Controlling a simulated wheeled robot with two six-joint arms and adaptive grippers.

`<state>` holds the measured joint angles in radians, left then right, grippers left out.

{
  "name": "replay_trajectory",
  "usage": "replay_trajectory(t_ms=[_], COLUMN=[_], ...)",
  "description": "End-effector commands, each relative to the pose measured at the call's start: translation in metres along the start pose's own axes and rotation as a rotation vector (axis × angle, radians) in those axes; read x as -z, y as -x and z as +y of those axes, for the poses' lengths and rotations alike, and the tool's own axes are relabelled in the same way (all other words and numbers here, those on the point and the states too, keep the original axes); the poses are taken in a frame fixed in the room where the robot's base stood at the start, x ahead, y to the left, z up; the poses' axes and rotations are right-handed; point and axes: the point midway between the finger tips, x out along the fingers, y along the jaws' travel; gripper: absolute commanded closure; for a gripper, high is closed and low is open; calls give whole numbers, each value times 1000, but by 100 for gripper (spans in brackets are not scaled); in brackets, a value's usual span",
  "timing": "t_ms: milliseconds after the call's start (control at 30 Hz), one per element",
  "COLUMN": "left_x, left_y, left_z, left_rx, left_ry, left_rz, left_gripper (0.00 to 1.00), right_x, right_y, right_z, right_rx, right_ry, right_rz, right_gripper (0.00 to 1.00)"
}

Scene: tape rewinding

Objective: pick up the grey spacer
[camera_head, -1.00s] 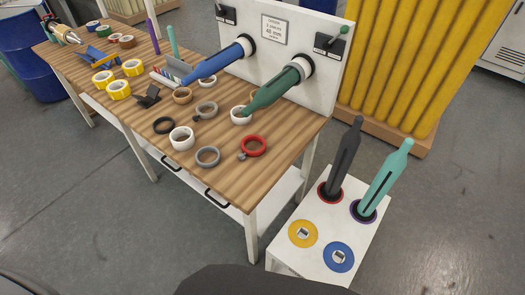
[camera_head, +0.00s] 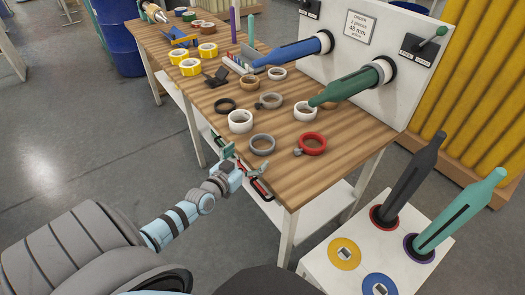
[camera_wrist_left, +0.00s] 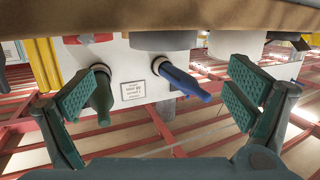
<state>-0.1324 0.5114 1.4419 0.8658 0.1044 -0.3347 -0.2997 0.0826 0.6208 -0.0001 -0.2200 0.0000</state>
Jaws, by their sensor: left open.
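A plain grey ring, the grey spacer (camera_head: 262,145), lies flat near the front edge of the wooden table (camera_head: 330,160). It is between a white roll (camera_head: 240,121) and a red collar with a small knob (camera_head: 312,144). My left gripper (camera_head: 246,162) is open and empty, just off the table's front edge, close in front of the spacer and apart from it. In the left wrist view, which is upside down, the spacer (camera_wrist_left: 165,41) shows at the top between the spread fingers (camera_wrist_left: 160,92). My right gripper is in neither view.
A grey collar with a knob (camera_head: 269,101), a black ring (camera_head: 225,105) and another white roll (camera_head: 305,111) lie behind the spacer. A green spindle (camera_head: 350,86) and a blue spindle (camera_head: 295,50) reach over the table.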

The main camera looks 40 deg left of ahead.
Motion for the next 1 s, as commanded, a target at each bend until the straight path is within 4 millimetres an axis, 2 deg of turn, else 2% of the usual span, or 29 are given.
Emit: replay_trajectory(t_ms=[33,167,300,400,633,967,1000], left_x=[-5,-4,-9,-8,-3,-3,-3], left_y=[-10,-24,-51,-67,-71,-71,-71], left_z=[0,0,-4,-4,-3,-3,-3], left_rx=[0,0,0,1,0,0,0], left_ry=[1,-1,0,1,-1,-1,-1], left_rz=[1,-1,1,-2,-4,-4,-4], left_gripper=[2,2,2,2,2,53,54], right_x=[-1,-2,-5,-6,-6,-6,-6], right_y=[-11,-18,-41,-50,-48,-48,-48], right_z=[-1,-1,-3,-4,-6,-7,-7], right_rx=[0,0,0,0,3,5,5], right_ry=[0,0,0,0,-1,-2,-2], right_rz=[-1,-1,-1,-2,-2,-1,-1], right_gripper=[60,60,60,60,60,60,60])
